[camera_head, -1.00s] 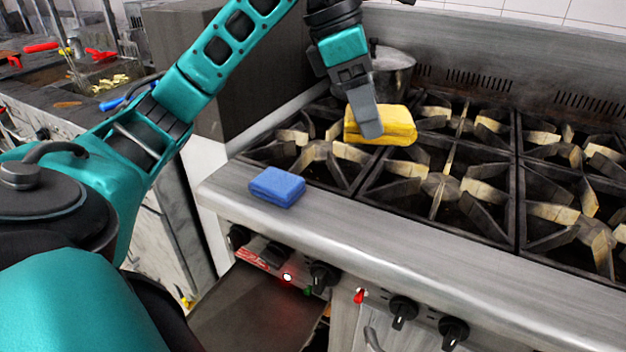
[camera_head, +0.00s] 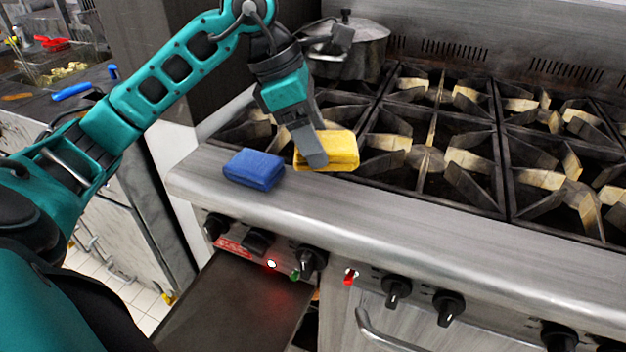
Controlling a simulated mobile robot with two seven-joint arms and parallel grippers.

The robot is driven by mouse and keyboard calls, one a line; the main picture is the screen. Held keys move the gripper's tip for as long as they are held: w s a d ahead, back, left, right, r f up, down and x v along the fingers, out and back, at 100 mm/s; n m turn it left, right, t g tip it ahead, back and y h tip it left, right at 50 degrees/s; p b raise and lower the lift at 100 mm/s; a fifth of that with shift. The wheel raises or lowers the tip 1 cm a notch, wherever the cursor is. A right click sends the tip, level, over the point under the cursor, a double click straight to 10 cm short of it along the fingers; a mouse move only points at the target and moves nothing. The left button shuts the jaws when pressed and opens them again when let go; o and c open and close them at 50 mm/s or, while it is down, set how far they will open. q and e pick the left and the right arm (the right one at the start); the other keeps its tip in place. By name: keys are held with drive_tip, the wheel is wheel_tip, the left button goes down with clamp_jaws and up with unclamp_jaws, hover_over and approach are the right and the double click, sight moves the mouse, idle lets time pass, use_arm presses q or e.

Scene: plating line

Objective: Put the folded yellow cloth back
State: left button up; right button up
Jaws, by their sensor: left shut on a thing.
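The folded yellow cloth (camera_head: 338,150) is held by my left gripper (camera_head: 314,152), which is shut on it. The cloth is over the near left edge of the burner grates, close to the stove's steel front ledge. I cannot tell whether it touches the surface below. A folded blue cloth (camera_head: 254,169) lies on the steel ledge just left of the yellow one, with a small gap between them. My right gripper is not in view.
The stove's burner grates (camera_head: 427,158) fill the middle and right. A lidded pot (camera_head: 347,50) stands behind my left gripper. The steel ledge (camera_head: 400,215) is bare to the right of the cloths. Control knobs (camera_head: 397,290) line the front. A dark flat panel (camera_head: 225,305) juts out below.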

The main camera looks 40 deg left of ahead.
use_arm(q)
wheel_tip(320, 180, down, 4)
drive_tip(key=shift+r, duration=0.2)
wheel_tip(320, 180, down, 3)
drive_tip(key=shift+f+b, duration=0.15)
drive_tip(key=shift+b, duration=0.35)
drive_tip(key=shift+f, duration=0.25)
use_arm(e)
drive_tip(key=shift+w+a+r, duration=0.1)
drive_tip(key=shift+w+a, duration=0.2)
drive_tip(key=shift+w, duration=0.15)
use_arm(q)
drive_tip(key=shift+f, duration=0.1)
drive_tip(key=o, duration=1.1)
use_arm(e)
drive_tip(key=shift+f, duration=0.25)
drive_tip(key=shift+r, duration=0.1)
